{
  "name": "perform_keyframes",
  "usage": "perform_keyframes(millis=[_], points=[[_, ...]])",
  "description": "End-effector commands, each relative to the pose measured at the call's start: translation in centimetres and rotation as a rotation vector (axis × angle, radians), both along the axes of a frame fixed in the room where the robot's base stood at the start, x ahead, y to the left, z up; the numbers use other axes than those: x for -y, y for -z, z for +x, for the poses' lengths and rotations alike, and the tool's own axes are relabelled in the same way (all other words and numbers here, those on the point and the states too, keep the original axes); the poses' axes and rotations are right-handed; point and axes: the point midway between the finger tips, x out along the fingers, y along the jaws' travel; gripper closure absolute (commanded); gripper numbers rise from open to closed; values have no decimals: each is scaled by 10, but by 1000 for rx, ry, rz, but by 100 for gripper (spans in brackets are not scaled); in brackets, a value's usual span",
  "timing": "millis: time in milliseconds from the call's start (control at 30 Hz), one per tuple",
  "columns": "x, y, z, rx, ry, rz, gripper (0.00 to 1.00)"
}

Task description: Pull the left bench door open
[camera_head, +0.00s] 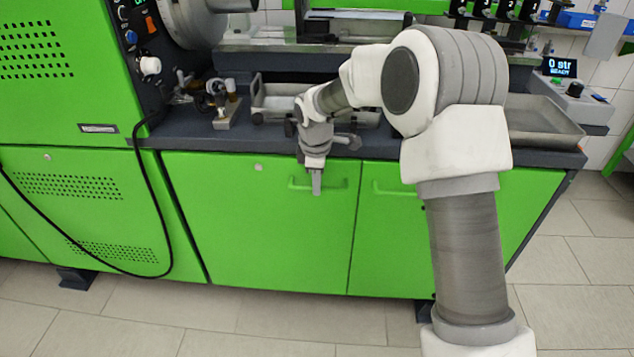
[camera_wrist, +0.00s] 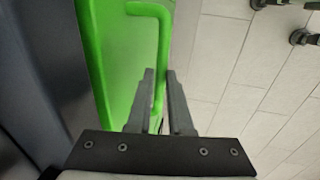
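The left bench door (camera_head: 245,225) is a green panel, flush with the bench front and closed. Its green bar handle (camera_head: 338,184) is near the door's upper right. My gripper (camera_head: 316,188) points down at the handle and covers its middle in the head view. In the wrist view, the handle (camera_wrist: 161,45) runs between the two dark fingers of my gripper (camera_wrist: 160,73), with one finger on the side of the door (camera_wrist: 112,50) and one on the outer side. The fingers are close to the bar; whether they press on it is too fine to tell.
The right bench door (camera_head: 385,235) is closed beside it, with its handle partly behind my arm. A black cable (camera_head: 160,205) hangs at the left, in front of the neighbouring green cabinet (camera_head: 90,210). Metal trays (camera_head: 545,118) sit on the dark bench top. The tiled floor (camera_head: 280,325) in front is clear.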

Motion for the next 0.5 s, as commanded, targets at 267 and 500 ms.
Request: perform_keyframes(millis=[267, 500], points=[[0, 0, 0, 0, 0, 0, 100], [0, 0, 0, 0, 0, 0, 100]])
